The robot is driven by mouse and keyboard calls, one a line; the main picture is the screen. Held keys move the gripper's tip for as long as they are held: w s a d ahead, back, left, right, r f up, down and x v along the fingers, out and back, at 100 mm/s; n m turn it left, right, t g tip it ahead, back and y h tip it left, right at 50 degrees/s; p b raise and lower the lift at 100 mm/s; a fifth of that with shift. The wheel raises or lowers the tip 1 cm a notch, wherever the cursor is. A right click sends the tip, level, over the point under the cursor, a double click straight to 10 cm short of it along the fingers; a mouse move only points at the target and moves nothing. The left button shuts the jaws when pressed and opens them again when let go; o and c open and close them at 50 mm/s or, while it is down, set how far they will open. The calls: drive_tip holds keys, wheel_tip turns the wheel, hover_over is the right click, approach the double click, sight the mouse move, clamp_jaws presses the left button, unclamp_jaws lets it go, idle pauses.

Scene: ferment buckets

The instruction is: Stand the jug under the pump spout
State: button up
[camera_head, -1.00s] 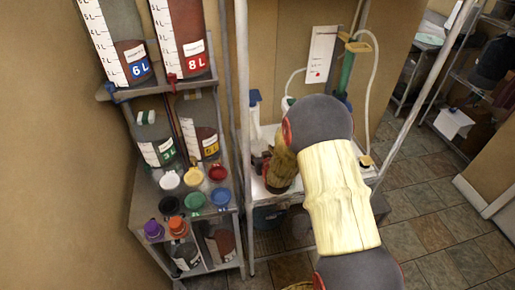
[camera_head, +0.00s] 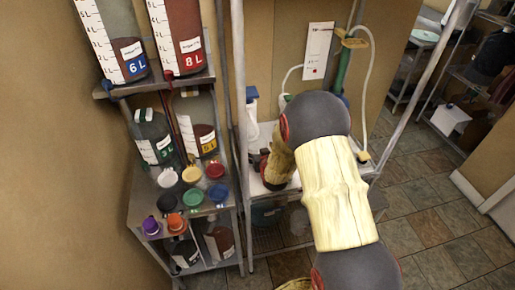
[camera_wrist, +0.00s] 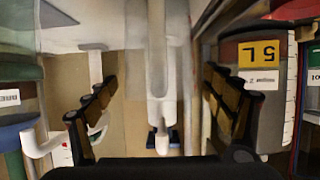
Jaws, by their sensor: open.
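In the wrist view, a pale translucent jug with a white upright handle (camera_wrist: 156,60) appears upside down between the fingers of my gripper (camera_wrist: 160,105). The fingers are spread, one on each side, with visible gaps to the handle. Blue pieces (camera_wrist: 162,140) show at its lower end; I cannot tell whether they belong to it. In the head view, a narrow white upright item with a blue top (camera_head: 251,105) stands left of my arm, and my fingertips are mostly hidden. The green pump column (camera_head: 343,68) stands behind my arm. I cannot clearly make out its spout.
A steel rack on the left holds graduated buckets, including the 5 L bucket (camera_head: 205,140), which is close to one finger in the wrist view (camera_wrist: 262,80). A rack post (camera_head: 239,130) rises beside my wrist. Tiled floor is open at right.

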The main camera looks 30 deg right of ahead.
drive_tip(key=v, duration=0.7)
drive_tip(key=shift+s+a+r, duration=0.1)
drive_tip(key=shift+s+r, duration=0.05)
drive_tip(key=shift+s, duration=0.1)
idle(0.4)
